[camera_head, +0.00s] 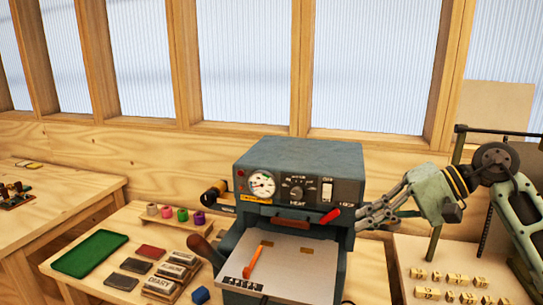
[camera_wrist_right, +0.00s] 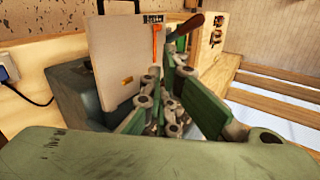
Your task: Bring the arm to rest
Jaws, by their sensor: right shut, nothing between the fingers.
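My right arm comes in from the right in the head view. Its green and grey right gripper (camera_head: 364,218) is beside the right side of the dark grey stamping machine (camera_head: 300,155), with its fingers pointing left. It is shut, with nothing between the fingers. I cannot tell whether the fingertips touch the machine. In the right wrist view, the fingers of the right gripper (camera_wrist_right: 168,82) come together in front of the machine's pale plate (camera_wrist_right: 122,60). My left gripper is not in view.
Foil rolls (camera_head: 167,212) stand on a wooden rack left of the machine. An orange strip (camera_head: 255,257) is on the plate. Small yellow letter blocks (camera_head: 428,293) sit at right.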

